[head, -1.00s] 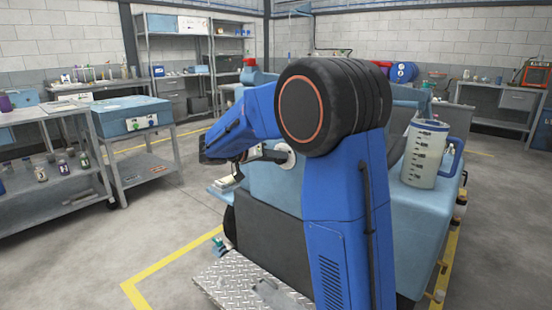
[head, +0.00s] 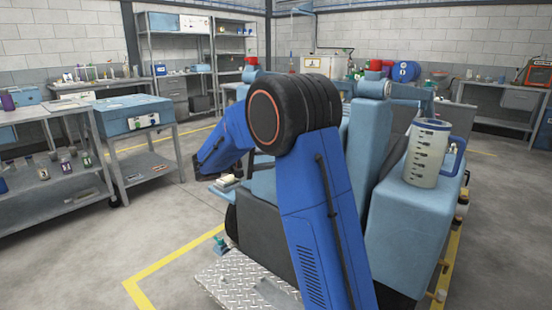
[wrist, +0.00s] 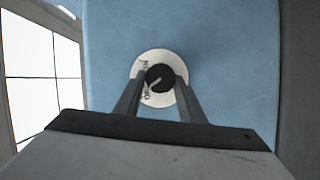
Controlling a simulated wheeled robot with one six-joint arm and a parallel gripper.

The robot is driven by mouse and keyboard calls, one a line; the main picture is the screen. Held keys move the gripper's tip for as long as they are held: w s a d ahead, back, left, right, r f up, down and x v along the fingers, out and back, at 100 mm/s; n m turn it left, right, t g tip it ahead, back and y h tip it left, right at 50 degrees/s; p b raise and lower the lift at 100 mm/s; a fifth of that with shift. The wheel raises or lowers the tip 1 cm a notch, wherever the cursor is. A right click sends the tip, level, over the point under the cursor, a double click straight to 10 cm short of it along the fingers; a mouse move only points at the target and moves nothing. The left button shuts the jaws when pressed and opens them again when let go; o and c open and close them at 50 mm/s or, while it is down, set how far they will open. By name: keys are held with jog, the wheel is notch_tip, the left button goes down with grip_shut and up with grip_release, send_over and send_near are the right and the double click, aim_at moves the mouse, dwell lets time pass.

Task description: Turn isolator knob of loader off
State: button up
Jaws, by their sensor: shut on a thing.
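The isolator knob (wrist: 160,78) is small, round and black, on a white round plate (wrist: 141,72) on the loader's light blue panel (wrist: 220,50). The plate has small lettering on its left side, hard to read. A pale line on the knob slants down and left. My gripper (wrist: 161,82) is shut on the knob, one dark finger on each side. In the head view the loader (head: 395,235) stands behind my blue arm, which hides the knob and my fingertips.
A measuring jug (head: 428,155) stands on the loader's right side. A checker plate step (head: 240,275) is at its front. A steel shelf bench (head: 60,190) and a trolley with a blue box (head: 130,115) stand at the left. The floor between is clear.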

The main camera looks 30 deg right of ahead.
jog(key=shift+f+n+h, duration=0.1)
jog(key=shift+n+h, duration=0.3)
jog(key=shift+n, duration=0.5)
jog(key=o, duration=1)
jog(key=shift+o, duration=0.2)
jog(key=shift+a, duration=0.1)
jog(key=a, duration=1.7)
jog(key=shift+w+a, duration=0.15)
jog(key=shift+w, duration=0.25)
jog(key=shift+f, duration=0.1)
